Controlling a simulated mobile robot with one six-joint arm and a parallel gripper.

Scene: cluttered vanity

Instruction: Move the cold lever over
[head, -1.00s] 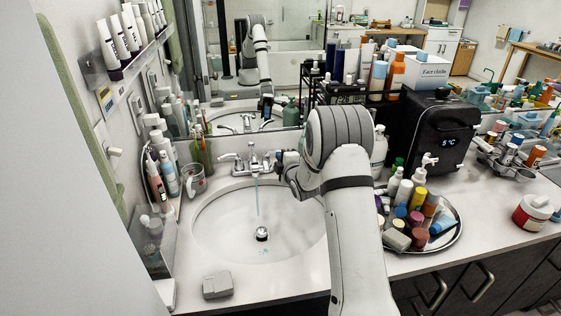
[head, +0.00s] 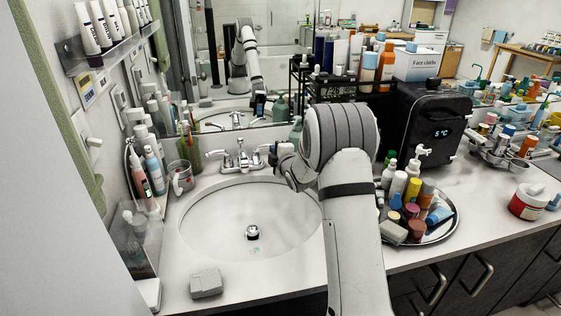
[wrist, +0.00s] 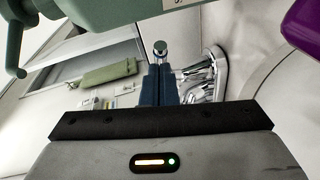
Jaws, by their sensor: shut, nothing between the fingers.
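The chrome faucet (head: 242,160) stands behind the sink basin, with its left lever (head: 216,153) pointing out to the left. No water stream shows under the spout. My gripper (head: 273,153) is at the right side of the faucet and largely covers the right lever. In the wrist view my gripper's dark blue fingers (wrist: 160,72) are shut together. A rounded chrome end (wrist: 160,47) shows just beyond their tips; I cannot tell whether they touch it. The chrome faucet body (wrist: 212,75) is right of the fingers there. The levers carry no readable hot or cold mark.
A round tray (head: 440,238) of bottles lies right of my arm. A glass cup (head: 181,178) stands left of the faucet. A grey block (head: 206,283) lies on the front counter. A green bottle (wrist: 75,12) is close in the wrist view.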

